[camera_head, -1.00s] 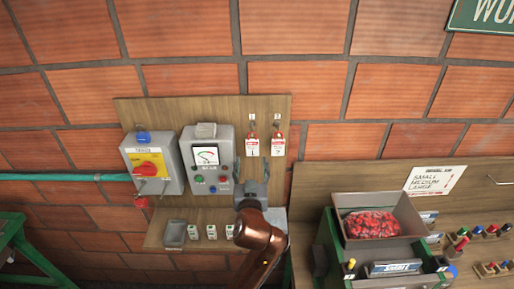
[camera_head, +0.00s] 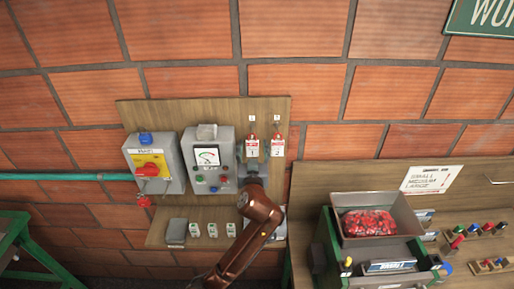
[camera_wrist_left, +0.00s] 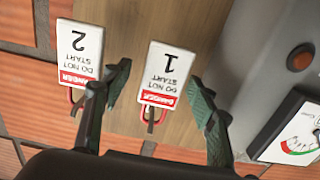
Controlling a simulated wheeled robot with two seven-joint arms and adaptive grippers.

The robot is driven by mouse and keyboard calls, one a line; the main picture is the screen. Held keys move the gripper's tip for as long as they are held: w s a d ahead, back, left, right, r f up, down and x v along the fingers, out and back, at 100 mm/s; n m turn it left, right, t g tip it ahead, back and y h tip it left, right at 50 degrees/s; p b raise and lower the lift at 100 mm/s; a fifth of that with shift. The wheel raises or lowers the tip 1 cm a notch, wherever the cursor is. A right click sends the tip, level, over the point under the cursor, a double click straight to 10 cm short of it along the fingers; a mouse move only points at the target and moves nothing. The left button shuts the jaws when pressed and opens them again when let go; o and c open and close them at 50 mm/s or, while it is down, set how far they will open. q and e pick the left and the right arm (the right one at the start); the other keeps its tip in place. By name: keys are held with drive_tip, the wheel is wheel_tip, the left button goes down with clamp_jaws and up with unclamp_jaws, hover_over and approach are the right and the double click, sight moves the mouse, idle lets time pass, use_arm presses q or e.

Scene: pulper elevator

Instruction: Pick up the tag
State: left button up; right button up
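Two white and red danger tags hang side by side on the wooden board: tag 1 (camera_head: 252,147) on the left and tag 2 (camera_head: 277,147) on the right. In the left wrist view they appear upside down. Tag 1 (camera_wrist_left: 166,75) lies between my fingers there, and tag 2 (camera_wrist_left: 80,55) is outside the left finger. My left gripper (camera_wrist_left: 160,76) is open, its fingers spread on either side of tag 1, with no contact visible. In the head view the left gripper (camera_head: 252,172) is just below tag 1, partly hidden by its wrist. My right gripper is not in view.
Left of the tags are a meter box (camera_head: 208,160) and a switch box (camera_head: 154,163) with a red handle. A small shelf (camera_head: 160,237) below holds several small items. A grey bin of red fruit (camera_head: 415,236) stands at the right.

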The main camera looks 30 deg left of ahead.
use_arm(q)
drive_tip(key=c, duration=1)
drive_tip(key=shift+r, duration=0.1)
drive_tip(key=shift+c, duration=0.2)
